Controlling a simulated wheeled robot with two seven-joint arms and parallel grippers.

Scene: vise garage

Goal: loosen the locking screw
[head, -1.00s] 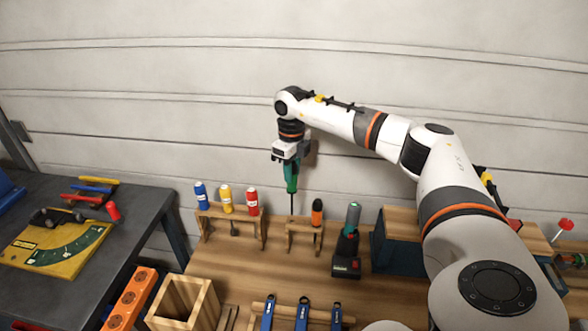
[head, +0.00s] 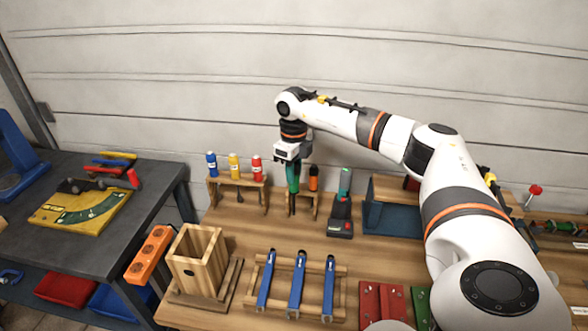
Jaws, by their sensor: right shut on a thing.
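My right gripper (head: 291,163) is shut on the green-handled screwdriver (head: 293,178), which hangs upright with its shaft down. The screwdriver is at the left part of a small wooden rack (head: 301,197), beside an orange-and-black handled tool (head: 313,179). I cannot tell whether its shaft is in the rack's slot or in front of it. The locking screw cannot be made out. A yellow board with a green scale (head: 80,212) and dark parts lies on the dark table at left. My left gripper is not in view.
A rack of blue, yellow and red bottles (head: 235,181) stands left of the screwdriver. A black-and-green tool (head: 341,212) stands to its right. A gap separates the bench from the dark table (head: 150,186).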

